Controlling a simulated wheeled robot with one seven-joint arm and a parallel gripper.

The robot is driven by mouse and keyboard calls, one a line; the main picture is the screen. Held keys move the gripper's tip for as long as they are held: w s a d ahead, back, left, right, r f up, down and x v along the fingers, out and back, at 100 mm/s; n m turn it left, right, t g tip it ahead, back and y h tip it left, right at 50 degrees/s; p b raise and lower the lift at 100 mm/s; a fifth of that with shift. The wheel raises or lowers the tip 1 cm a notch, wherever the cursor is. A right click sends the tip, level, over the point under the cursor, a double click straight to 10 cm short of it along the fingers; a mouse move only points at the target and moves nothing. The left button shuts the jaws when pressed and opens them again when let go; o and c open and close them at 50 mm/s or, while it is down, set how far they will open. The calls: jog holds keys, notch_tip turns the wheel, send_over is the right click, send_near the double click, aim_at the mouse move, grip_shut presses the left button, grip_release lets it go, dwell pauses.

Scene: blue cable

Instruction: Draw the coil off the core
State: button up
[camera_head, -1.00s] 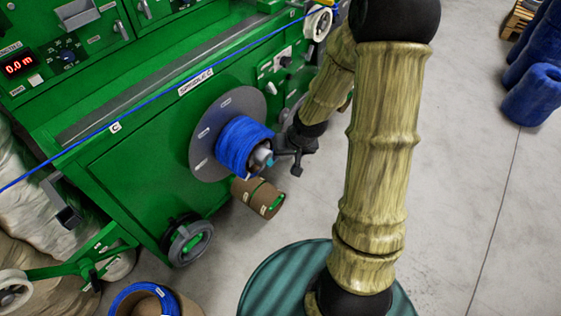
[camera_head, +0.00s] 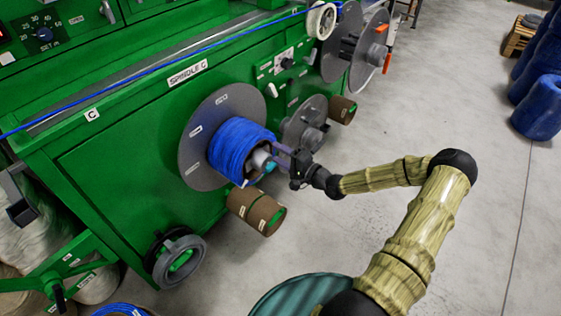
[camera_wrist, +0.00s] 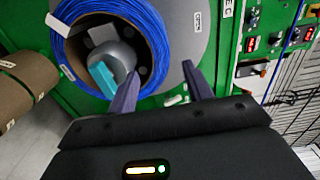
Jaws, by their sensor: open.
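The blue coil (camera_head: 237,148) sits around the core (camera_head: 259,158) in front of a grey round flange (camera_head: 196,163) on the green machine. In the wrist view the coil (camera_wrist: 153,28) is seen end-on, with the grey core (camera_wrist: 112,55) in its middle and a teal piece (camera_wrist: 103,79) on the core's face. My gripper (camera_head: 281,157) is at the coil's right front side. In the wrist view my open gripper (camera_wrist: 158,82) has one finger over the coil's inner opening and the other outside it, before the flange. The coil's wall shows between them; contact cannot be told.
Another grey reel (camera_head: 305,123) is at right on the machine. A blue cable (camera_head: 160,70) runs along the machine top. A teal round top (camera_head: 300,297) is at the bottom.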

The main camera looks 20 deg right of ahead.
aim_at(257, 141)
jog(key=shift+w+a, duration=0.1)
jog(key=shift+w, duration=0.05)
jog(key=shift+x, duration=2.95)
jog(key=shift+b+x, duration=0.75)
jog(key=shift+x, duration=1.65)
jog(key=shift+c, duration=0.4)
grip_shut()
jog(key=shift+r, duration=0.25)
jog(key=shift+r, duration=0.4)
